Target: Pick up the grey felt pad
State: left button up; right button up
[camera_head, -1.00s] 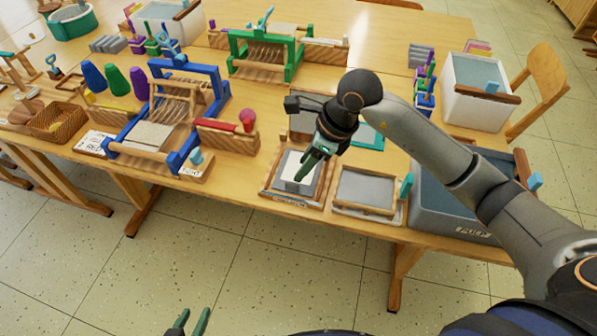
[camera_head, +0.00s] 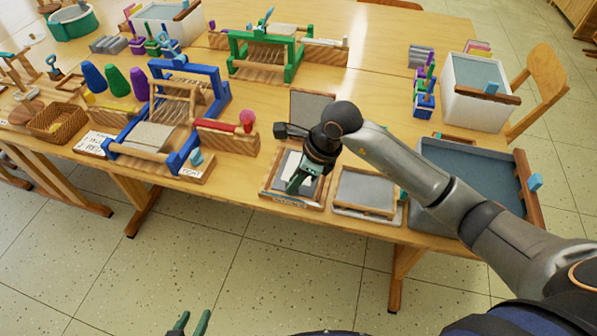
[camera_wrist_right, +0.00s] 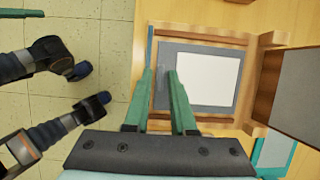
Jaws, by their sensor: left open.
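The grey felt pad (camera_wrist_right: 208,47) appears as a flat grey rectangle under a white sheet (camera_wrist_right: 208,80), in a wooden tray (camera_wrist_right: 195,32). In the head view the same tray (camera_head: 291,203) is at the table's front edge, partly hidden by my right gripper (camera_head: 297,186). In the right wrist view my right gripper (camera_wrist_right: 161,73) has its two green fingers apart, with grey surface between the tips. The tips are at the pad's left side; contact is unclear. My left gripper (camera_head: 192,321) is open and empty, low at the bottom edge, away from the table.
A wood-framed grey screen (camera_head: 366,190) lies right of the tray, and another grey panel (camera_head: 311,105) is behind. A grey tub (camera_head: 472,172) stands at the right. A blue loom (camera_head: 185,70) stands to the left. Floor is open in front.

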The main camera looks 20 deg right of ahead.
grip_shut()
dwell(0.4)
